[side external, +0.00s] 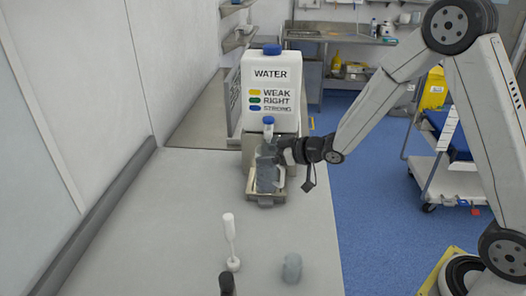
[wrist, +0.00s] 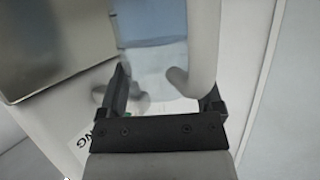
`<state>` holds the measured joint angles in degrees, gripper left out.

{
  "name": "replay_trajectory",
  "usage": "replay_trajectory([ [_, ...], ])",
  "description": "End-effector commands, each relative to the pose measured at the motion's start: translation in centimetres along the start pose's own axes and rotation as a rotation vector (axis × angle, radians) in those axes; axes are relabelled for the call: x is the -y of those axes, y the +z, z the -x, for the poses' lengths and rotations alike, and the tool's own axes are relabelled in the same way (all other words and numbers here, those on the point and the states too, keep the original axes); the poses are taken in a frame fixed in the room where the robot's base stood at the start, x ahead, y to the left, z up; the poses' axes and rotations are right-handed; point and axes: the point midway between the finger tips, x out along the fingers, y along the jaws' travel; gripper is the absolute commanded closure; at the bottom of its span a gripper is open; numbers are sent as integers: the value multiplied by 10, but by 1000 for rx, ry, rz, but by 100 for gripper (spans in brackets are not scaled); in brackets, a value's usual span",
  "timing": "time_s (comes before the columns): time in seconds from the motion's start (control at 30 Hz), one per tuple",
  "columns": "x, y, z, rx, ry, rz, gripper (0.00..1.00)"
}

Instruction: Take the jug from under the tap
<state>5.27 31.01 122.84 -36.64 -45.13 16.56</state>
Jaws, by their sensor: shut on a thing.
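The grey, see-through jug (side external: 267,176) stands upright below the tap (side external: 268,128) of the white water container (side external: 270,100). The tap has a blue cap. My gripper (side external: 284,153) is at the jug's right side, near its upper part, shut on it. In the wrist view my gripper (wrist: 167,86) has its two dark fingers on either side of a pale curved part of the jug (wrist: 204,45), which looks like its handle. The exact contact is hard to make out.
On the grey table (side external: 200,220) in front are a white upright brush-like item (side external: 230,240), a grey cup-like object (side external: 292,267) and a dark object (side external: 227,284). The table's left part is clear. A trolley (side external: 445,170) stands at right.

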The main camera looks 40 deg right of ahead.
Motion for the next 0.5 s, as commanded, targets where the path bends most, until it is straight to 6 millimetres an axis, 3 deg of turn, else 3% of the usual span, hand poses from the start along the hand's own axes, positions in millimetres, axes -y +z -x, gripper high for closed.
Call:
replay_trajectory([
  [0.5, 14, 2, 6, 0, -1, 1, 81],
])
